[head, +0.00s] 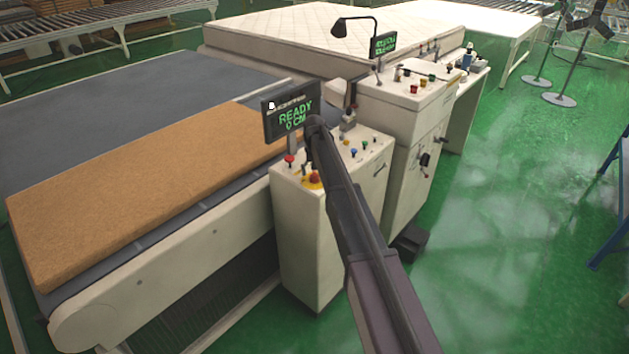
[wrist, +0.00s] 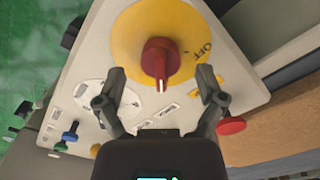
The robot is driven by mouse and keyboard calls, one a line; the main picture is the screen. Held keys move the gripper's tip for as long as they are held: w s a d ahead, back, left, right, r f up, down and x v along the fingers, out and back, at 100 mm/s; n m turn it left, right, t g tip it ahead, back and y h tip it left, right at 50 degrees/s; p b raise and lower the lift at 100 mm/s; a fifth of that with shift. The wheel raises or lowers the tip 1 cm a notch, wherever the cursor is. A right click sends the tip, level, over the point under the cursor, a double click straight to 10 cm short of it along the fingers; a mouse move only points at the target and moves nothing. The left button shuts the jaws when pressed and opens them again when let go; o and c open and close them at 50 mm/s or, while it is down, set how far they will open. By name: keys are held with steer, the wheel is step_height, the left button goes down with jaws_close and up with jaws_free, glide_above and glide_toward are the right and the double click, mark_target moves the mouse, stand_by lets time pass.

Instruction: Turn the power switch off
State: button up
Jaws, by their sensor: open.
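The power switch is a red rotary knob (wrist: 159,60) on a round yellow plate (wrist: 130,38), with OFF printed on the plate's right side in the wrist view. The knob's white mark points down, toward my gripper's body, away from OFF. In the head view the red knob (head: 314,178) sits on top of the white control cabinet (head: 305,245). My gripper (wrist: 160,74) is open, with one finger on each side of the knob and visible gaps between. Contact cannot be seen. In the head view my arm hides most of the gripper.
A brown slab (head: 150,190) lies on the conveyor. Green floor (head: 500,240) is open at right.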

steer(key=shift+f+b, duration=0.45)
steer(key=shift+f, duration=0.3)
steer(key=c, duration=1.2)
